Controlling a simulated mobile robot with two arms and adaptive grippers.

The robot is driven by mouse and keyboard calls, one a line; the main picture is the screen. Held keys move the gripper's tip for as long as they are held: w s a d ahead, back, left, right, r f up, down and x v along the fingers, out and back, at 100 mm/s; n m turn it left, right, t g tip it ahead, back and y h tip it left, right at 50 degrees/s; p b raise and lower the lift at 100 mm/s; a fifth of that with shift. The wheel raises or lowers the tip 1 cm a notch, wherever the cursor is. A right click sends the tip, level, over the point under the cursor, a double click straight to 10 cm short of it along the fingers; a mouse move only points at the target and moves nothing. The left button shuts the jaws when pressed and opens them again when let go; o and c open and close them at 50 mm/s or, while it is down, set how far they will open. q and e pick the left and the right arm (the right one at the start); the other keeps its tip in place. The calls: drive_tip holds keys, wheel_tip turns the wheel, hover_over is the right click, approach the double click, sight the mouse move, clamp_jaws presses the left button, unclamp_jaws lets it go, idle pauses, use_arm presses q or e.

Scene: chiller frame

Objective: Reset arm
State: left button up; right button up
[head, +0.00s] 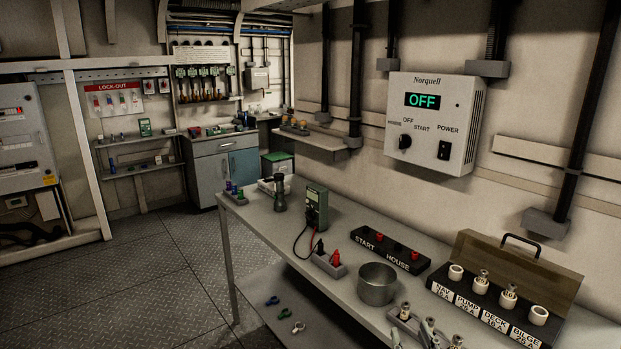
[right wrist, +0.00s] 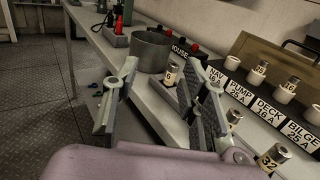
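My right gripper (head: 415,336) shows at the bottom edge of the head view, over the front of the bench. In the right wrist view its two fingers (right wrist: 160,100) stand apart with nothing gripped between them. Beyond the gap, a metal fuse marked 6 (right wrist: 170,76) stands in a tray on the bench; it also shows in the head view (head: 405,311). My left gripper is not in view.
The wall unit (head: 432,123) reads OFF. The open fuse box (head: 480,305) has NAV, PUMP, DECK and BILGE sockets; PUMP and DECK hold fuses. A metal pot (head: 378,284), a START/HOUSE block (head: 390,250) and a green meter (head: 316,208) stand on the bench.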

drive_tip(key=s+d+f+m+g+h, duration=0.15)
drive_tip(key=s+f+m+g, duration=0.25)
drive_tip(key=s+f+m, duration=0.45)
drive_tip(key=s+d+f+m+g+h, duration=0.1)
drive_tip(key=s+d+f+m+g, duration=0.3)
drive_tip(key=m, duration=0.7)
drive_tip(key=s+a+f+m+g+y, duration=0.1)
drive_tip(key=s+a+f+m+g, duration=0.15)
drive_tip(key=s+m, duration=0.55)
drive_tip(key=s+a+f+m+g+y, duration=0.1)
drive_tip(key=s+a+f+m+g, duration=0.2)
drive_tip(key=s+m, duration=0.55)
wheel_tip(320, 180, down, 23)
drive_tip(key=s+n+g, duration=0.2)
drive_tip(key=s, duration=0.1)
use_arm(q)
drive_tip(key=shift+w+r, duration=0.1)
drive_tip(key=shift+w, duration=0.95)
use_arm(e)
drive_tip(key=s+d+f+g, duration=0.1)
drive_tip(key=s+d+f, duration=0.2)
drive_tip(key=s+f, duration=1.4)
drive_tip(key=shift+d+f, duration=0.15)
drive_tip(key=shift+f, duration=0.1)
